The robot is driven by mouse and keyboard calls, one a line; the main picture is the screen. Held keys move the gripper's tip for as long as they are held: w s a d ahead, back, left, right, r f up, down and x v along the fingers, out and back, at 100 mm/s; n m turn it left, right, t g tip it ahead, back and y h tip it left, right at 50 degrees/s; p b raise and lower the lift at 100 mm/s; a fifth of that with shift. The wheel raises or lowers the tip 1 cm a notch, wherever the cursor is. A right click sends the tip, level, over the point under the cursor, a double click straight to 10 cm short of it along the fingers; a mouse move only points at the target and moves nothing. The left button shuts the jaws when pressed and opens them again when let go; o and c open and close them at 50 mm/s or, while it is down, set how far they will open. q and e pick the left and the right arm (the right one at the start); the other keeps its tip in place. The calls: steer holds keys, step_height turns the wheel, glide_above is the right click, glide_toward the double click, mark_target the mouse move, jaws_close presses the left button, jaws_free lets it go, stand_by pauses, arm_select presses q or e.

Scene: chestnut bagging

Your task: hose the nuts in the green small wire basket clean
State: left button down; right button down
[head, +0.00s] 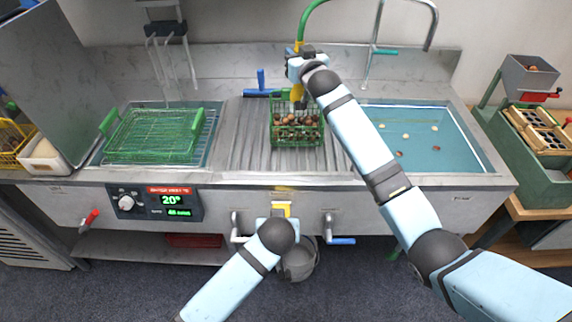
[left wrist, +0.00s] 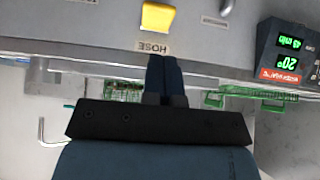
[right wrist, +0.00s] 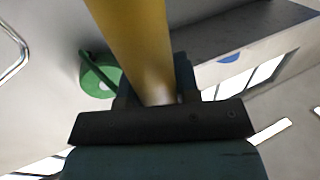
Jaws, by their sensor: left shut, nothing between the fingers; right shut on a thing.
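The green small wire basket (head: 284,141) stands upright on the ribbed drainboard, with brown nuts (head: 298,120) in it. My right gripper (head: 299,65) is shut on the yellow hose nozzle (head: 297,93), which points down over the back of the basket. The nozzle fills the upper middle of the right wrist view (right wrist: 135,40). My left gripper (head: 279,219) is shut and empty at the sink's front panel, close to the yellow hose button (head: 281,207). In the left wrist view the button (left wrist: 158,18) sits above a HOSE label (left wrist: 153,48), just ahead of the fingertips.
A large green wire basket (head: 150,152) rests over the left basin. The right basin (head: 435,150) holds water with several floating bits. Taps with levers (head: 340,241) and a grey bucket (head: 298,262) are below the front panel.

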steer(key=shift+w, duration=0.1)
arm_select(q)
steer(key=w+r+g, duration=0.4)
steer(key=w+r, duration=0.1)
steer(key=w, duration=0.1)
steer(key=shift+r, duration=0.25)
steer(key=shift+f, duration=0.1)
steer(key=x, duration=0.4)
steer(key=s+x, duration=0.1)
steer(key=x, duration=0.8)
steer(key=shift+f, duration=0.55)
